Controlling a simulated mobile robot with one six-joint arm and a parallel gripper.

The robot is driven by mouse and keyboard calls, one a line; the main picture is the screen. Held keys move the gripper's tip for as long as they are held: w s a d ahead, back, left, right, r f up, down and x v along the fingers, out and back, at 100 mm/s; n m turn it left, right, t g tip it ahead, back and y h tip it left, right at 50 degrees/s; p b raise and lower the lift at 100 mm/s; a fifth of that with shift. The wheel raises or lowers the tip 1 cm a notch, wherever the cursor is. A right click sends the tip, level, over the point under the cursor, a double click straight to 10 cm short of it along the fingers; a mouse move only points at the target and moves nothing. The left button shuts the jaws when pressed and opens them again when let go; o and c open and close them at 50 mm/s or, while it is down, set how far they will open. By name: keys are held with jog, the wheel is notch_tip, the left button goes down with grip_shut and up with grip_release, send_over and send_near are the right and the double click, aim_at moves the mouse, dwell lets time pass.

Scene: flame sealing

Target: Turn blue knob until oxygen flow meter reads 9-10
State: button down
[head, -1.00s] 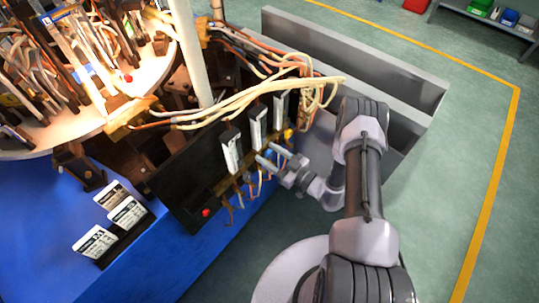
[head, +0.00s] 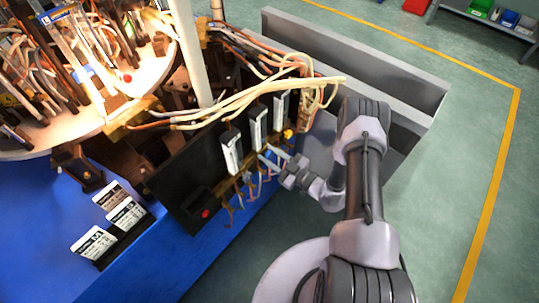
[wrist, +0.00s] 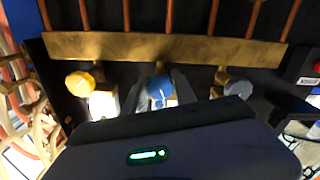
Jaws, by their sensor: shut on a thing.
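The blue knob (wrist: 160,88) is in the middle of the wrist view, below a brass bar, between yellow and grey knobs. My gripper's fingers (wrist: 162,95) stand on both sides of it and are shut on it. In the head view my gripper (head: 272,153) reaches leftward to the front of the black panel. Flow meters stand in a row on this panel: a near one (head: 232,152), a middle one (head: 257,127) and a far one (head: 281,104). Their readings are too small to tell.
The yellow knob (wrist: 79,83) and the grey knob (wrist: 238,89) are close beside my fingers. Thin hoses hang under the panel. Pale cables (head: 250,98) loop above the meters. A red button (head: 205,213) is at the panel's near end. Green floor is open at right.

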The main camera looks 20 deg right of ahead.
jog(key=c, duration=1)
grip_release()
jog(key=shift+c, duration=0.2)
jog(key=p+v, duration=0.3)
jog(key=v, duration=1.4)
jog(key=shift+s+d, duration=0.15)
